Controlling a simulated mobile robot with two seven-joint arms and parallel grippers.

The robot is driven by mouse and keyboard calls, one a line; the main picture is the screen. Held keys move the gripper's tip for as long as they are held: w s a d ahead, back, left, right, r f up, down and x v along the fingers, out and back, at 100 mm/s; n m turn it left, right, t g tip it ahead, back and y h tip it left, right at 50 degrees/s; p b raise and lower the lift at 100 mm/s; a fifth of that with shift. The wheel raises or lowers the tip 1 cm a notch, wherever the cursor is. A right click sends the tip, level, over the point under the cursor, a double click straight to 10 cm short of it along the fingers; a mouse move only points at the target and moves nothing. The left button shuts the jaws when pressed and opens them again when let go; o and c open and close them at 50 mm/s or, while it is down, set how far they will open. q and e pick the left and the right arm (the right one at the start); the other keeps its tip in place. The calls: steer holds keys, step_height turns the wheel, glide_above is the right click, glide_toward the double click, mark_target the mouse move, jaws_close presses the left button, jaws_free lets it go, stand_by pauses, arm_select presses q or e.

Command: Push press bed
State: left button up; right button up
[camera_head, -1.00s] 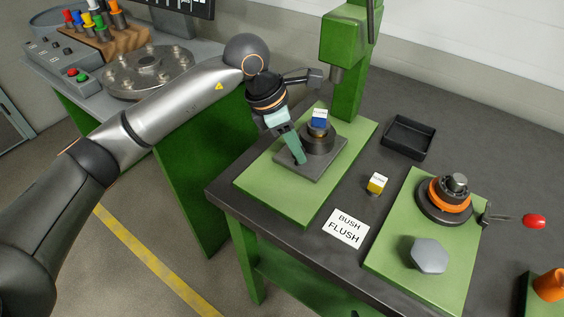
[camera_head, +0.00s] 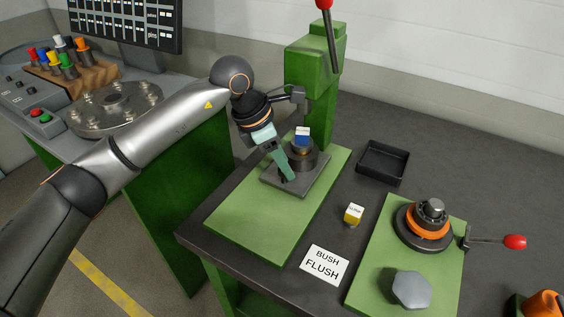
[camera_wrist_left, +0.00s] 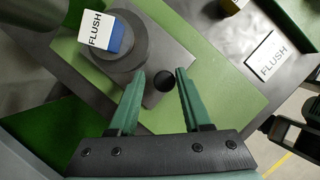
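The press bed is a dark grey square plate (camera_head: 312,181) on the green base of the press, with a dark round holder (camera_head: 302,156) on it. A block with a white and blue label (camera_head: 302,136) stands on the holder. My left gripper (camera_head: 287,178) reaches down to the near left part of the plate. In the left wrist view its two green fingers (camera_wrist_left: 160,90) are apart with nothing between them, and a round black hole (camera_wrist_left: 163,80) in the plate shows just beyond. I cannot tell whether the fingertips touch the plate.
The green press column (camera_head: 320,85) rises behind the bed. A yellow block (camera_head: 353,214), a "BUSH FLUSH" card (camera_head: 324,265) and a black tray (camera_head: 383,163) lie to the right. A second green fixture with a red-knobbed lever (camera_head: 490,241) stands farther right.

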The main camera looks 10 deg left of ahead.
arm_select(q)
steer(key=shift+o, duration=0.9)
steer(key=shift+s, duration=0.1)
steer(key=shift+a+r, duration=0.1)
steer(key=v, duration=1.2)
steer(key=shift+r, duration=0.2)
